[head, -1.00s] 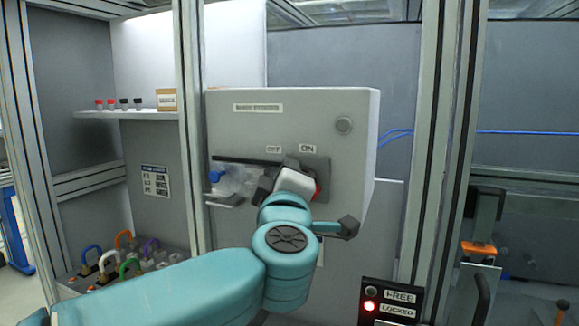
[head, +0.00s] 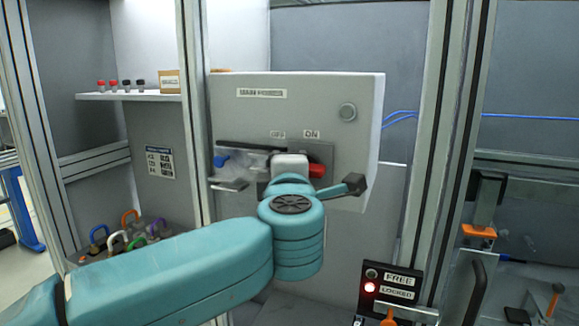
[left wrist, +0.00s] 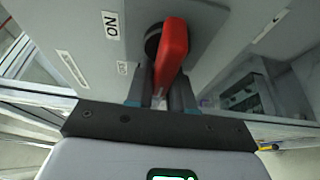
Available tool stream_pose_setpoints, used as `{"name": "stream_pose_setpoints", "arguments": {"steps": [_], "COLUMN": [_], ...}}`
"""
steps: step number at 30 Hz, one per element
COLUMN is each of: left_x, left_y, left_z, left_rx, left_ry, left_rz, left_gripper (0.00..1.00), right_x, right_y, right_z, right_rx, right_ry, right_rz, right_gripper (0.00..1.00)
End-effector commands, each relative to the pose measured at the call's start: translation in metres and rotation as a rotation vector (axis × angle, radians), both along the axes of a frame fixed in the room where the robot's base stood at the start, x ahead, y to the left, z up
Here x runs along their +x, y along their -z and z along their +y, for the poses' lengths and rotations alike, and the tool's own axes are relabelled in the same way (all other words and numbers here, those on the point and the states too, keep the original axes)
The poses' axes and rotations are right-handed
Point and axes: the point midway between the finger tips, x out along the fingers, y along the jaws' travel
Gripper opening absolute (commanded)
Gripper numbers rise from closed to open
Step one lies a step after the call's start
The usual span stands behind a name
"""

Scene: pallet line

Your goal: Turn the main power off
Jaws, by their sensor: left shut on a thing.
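The main power box (head: 230,120) is a light grey cabinet with OFF and ON labels on its front. Its red switch handle (head: 317,170) shows just below the ON label, at the right side of my left gripper (head: 298,168). In the left wrist view the red handle (left wrist: 173,48) sits between the two dark fingers of my left gripper (left wrist: 161,78), which is shut on it. The handle's pivot shows as a dark round hub near the ON label. My wrist hides part of the switch plate in the head view. My right gripper is out of view.
A clear cover (head: 238,165) with a blue part sits at the switch plate's left. A FREE/LOCKED panel (head: 390,289) has its red light lit beside LOCKED. Metal posts (head: 432,150) stand on both sides of the box.

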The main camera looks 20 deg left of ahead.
Motion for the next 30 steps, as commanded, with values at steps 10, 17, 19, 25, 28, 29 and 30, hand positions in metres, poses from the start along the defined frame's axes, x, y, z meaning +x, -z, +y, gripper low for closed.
{"name": "stream_pose_setpoints", "arguments": {"steps": [10,17,19,25,28,29,30], "left_x": [0.000,0.000,0.000,-0.020,-0.043,-0.050,-0.061], "left_y": [0.002,0.001,0.001,0.002,0.002,0.002,0.002], "left_z": [0.000,0.000,0.000,-0.009,-0.017,-0.020,-0.024], "left_rx": [-0.006,-0.004,-0.004,-0.005,-0.005,-0.004,-0.005], "left_ry": [0.001,0.001,0.001,0.005,0.006,0.007,0.008], "left_rz": [0.002,0.001,0.001,-0.002,-0.003,-0.003,-0.003], "left_gripper": [0.35,0.43,0.43,0.43,0.43,0.43,0.43], "right_x": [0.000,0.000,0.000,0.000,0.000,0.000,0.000], "right_y": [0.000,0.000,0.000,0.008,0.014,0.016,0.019], "right_z": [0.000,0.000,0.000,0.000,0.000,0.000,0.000], "right_rx": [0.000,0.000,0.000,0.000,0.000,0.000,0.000], "right_ry": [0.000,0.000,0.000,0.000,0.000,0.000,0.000], "right_rz": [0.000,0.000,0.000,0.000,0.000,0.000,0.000], "right_gripper": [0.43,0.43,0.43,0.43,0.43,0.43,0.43]}}
